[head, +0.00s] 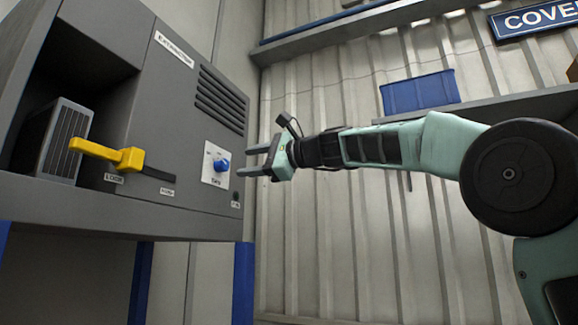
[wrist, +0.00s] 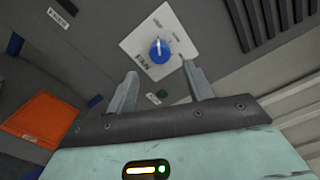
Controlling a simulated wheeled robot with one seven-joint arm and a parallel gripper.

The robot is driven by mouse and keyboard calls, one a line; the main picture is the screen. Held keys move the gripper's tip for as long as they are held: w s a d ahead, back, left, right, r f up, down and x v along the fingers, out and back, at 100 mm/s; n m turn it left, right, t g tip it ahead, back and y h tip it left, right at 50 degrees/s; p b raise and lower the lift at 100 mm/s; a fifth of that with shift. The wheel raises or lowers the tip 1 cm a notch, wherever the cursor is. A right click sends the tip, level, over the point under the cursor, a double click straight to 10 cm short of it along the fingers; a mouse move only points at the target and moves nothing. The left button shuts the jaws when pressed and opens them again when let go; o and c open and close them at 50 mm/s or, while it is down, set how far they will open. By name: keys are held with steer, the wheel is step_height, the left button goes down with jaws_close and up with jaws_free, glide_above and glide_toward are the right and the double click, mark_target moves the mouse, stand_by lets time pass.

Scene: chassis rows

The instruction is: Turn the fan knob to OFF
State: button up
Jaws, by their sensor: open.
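The blue fan knob (head: 222,163) sits on a white label plate (head: 212,178) on the right part of the grey cabinet front. My gripper (head: 258,161) is open and empty, to the right of the knob, with its fingers pointing at the cabinet and a gap between. In the wrist view the blue knob (wrist: 159,49) shows beyond the fingertips of my gripper (wrist: 162,80), between them and slightly above. The knob carries a pale pointer mark. The small lettering around it is too blurred to tell its setting surely.
A yellow handle (head: 108,154) juts from the cabinet front (head: 165,110), left of the knob. A small dark green button (wrist: 162,94) lies near the plate. A blue bin (head: 420,92) stands on a shelf behind my arm. Open space lies between my gripper and the cabinet.

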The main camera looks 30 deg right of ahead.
steer(key=b+v, duration=0.3)
steer(key=v, duration=0.8)
